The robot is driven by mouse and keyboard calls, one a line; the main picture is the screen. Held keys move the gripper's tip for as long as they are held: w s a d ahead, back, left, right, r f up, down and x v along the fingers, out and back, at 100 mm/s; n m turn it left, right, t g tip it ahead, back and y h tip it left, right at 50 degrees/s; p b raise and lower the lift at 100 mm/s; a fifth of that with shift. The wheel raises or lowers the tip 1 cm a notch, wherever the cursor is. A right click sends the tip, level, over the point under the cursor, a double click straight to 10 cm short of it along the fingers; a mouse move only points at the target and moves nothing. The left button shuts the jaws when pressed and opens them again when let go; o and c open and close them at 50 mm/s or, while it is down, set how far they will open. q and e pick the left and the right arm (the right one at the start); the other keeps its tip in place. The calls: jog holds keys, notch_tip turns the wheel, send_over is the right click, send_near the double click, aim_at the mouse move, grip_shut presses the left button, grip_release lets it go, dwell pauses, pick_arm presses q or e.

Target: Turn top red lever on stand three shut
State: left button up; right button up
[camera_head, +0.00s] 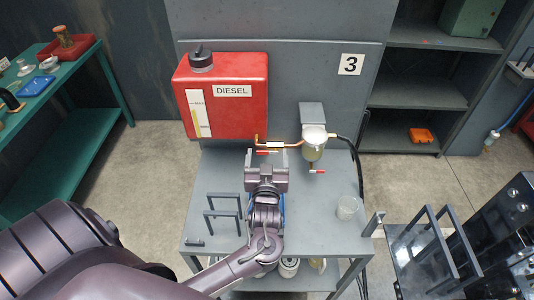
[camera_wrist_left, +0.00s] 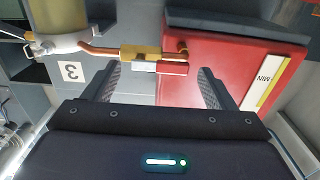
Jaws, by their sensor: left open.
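The top red lever (camera_head: 267,152) lies along the brass valve (camera_head: 276,144) on the copper line between the red diesel tank (camera_head: 240,115) and the fuel filter (camera_head: 313,146) on stand three. In the left wrist view the lever (camera_wrist_left: 173,68) runs along the valve (camera_wrist_left: 140,53), parallel to the pipe. My left gripper (camera_head: 266,155) is open just in front of it. In the left wrist view its fingers (camera_wrist_left: 160,78) stand on either side of the lever; I cannot tell whether they touch it. My right gripper is not in view.
A second red lever (camera_head: 317,171) sits under the filter. A clear cup (camera_head: 347,206) stands on the grey stand table (camera_head: 310,220), with grey frame handles (camera_head: 223,205) at left. A black hose (camera_head: 357,165) hangs at right. A green table (camera_head: 75,125) stands at left.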

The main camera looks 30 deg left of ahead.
pick_arm(q)
jog(key=shift+c, duration=1.1)
jog(key=c, duration=0.7)
jog(key=shift+c, duration=0.3)
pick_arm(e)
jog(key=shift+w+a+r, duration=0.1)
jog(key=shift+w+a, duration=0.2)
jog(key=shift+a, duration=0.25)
pick_arm(q)
jog(key=shift+r, duration=0.1)
